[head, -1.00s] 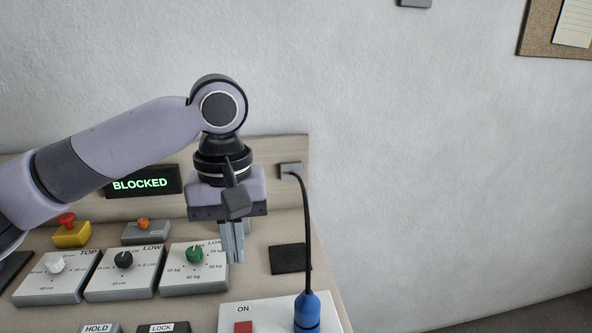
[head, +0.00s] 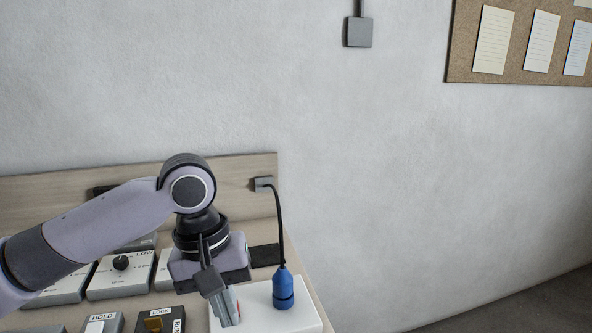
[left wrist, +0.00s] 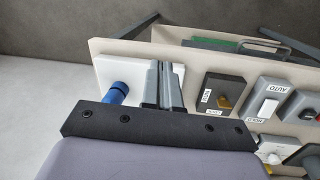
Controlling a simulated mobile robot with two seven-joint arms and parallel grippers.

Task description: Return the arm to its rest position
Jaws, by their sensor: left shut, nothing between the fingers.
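My left arm comes in from the left in the head view. Its gripper (head: 229,309) points down over the white plate (head: 258,297), beside the blue plug (head: 283,289) with its black cable. The fingers are shut with nothing between them. In the left wrist view the shut fingers (left wrist: 163,84) lie in front of the white plate, and the blue plug (left wrist: 117,93) is just left of them. Whether the fingertips touch the plate cannot be told. My right gripper is not in view.
The LOW dial box (head: 121,273), the HOLD switch (head: 101,322) and the LOCK key switch (head: 160,320) stand left of the gripper. A wooden back board (head: 100,187) rises behind. A grey wall box (head: 359,32) and a cork board (head: 460,50) hang above. The space to the right is free.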

